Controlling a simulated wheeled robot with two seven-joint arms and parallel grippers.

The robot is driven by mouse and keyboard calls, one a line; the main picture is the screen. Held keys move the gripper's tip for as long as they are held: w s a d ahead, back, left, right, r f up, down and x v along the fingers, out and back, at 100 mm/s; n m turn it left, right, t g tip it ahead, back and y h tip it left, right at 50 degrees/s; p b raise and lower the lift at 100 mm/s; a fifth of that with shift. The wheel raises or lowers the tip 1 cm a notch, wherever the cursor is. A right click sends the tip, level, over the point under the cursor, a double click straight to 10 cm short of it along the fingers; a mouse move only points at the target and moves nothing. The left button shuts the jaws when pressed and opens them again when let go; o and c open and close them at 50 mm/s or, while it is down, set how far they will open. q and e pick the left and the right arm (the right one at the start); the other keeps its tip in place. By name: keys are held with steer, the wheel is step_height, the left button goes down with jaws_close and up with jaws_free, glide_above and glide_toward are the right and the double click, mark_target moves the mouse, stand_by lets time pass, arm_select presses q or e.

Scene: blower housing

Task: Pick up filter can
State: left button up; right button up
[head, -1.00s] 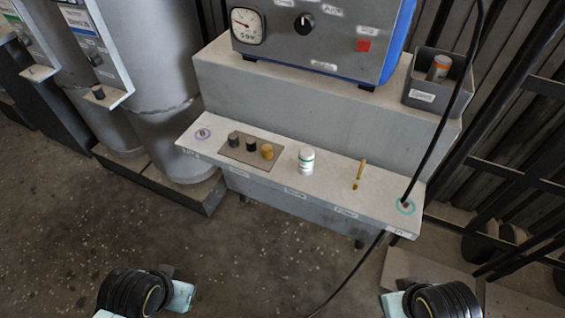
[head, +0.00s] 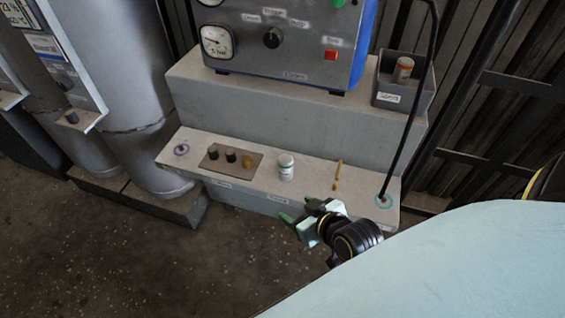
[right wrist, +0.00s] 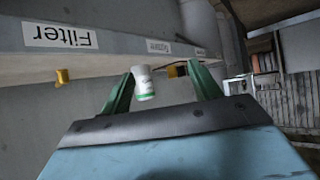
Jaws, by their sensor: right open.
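A white can with a green band (head: 286,167) stands upright on the lower ledge of the grey bench; I take it as the filter can. It also shows in the right wrist view (right wrist: 144,83), where the scene is upside down, and it appears between the two green fingers. My right gripper (head: 300,209) is open and empty, in front of the ledge and a little right of the can, apart from it. Its fingers also show in the right wrist view (right wrist: 161,70). My left gripper is out of view.
A plate (head: 225,171) with dark and yellow knobs lies left of the can. A grey bin (head: 386,92) holds an orange-and-white can (head: 403,70). A gauge panel (head: 283,45) stands behind.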

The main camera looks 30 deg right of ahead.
mark_target(290, 168)
steer(key=w+d+t, duration=0.1)
steer(key=w, duration=0.2)
steer(key=w+d+r+m+t+h+b, duration=0.1)
steer(key=w, duration=0.2)
steer(key=w+d+r+t+h, duration=0.1)
steer(key=w+d, duration=0.1)
steer(key=shift+w+d+m+t+b, duration=0.1)
steer(key=shift+w+m+t+b, duration=0.2)
steer(key=shift+w+m, duration=0.1)
steer(key=shift+w+f, duration=0.1)
steer(key=shift+w, duration=0.25)
steer(key=b+x, duration=0.2)
steer(key=x, duration=0.3)
steer(key=shift+w+b, duration=0.1)
steer(key=shift+b, duration=0.3)
steer(key=shift+w, duration=0.3)
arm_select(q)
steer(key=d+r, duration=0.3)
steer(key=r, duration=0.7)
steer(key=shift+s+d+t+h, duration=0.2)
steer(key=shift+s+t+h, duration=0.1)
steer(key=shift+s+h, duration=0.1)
arm_select(e)
steer(key=shift+c, duration=0.4)
